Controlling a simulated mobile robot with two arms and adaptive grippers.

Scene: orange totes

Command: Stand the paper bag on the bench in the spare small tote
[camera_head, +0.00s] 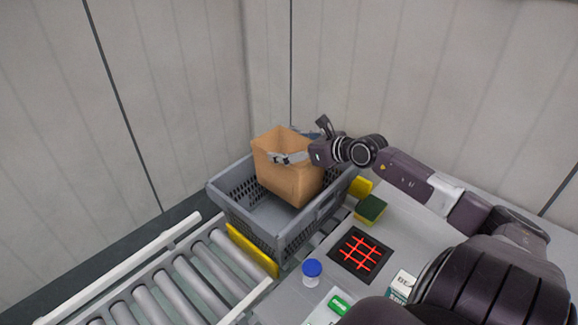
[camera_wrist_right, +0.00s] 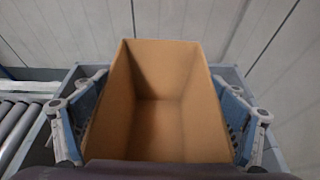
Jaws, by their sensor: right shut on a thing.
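The paper bag (camera_head: 289,182) is brown, open at the top and empty inside. My right gripper (camera_head: 284,158) is shut on the bag near its upper part, with a finger across its near face. In the right wrist view the bag (camera_wrist_right: 165,95) stands between the two fingers of the right gripper (camera_wrist_right: 160,110). The bag is upright or nearly so, in the grey small tote (camera_head: 232,207), toward its right side. Whether the bag's base touches the tote floor I cannot tell. My left gripper is not in view.
The tote stands between yellow guides (camera_head: 252,250) at the end of a roller conveyor (camera_head: 180,285). On the bench to the right are a sponge (camera_head: 370,209), a black mat with a red grid (camera_head: 359,251), a blue-capped jar (camera_head: 311,273) and a small box (camera_head: 401,286). Walls stand behind.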

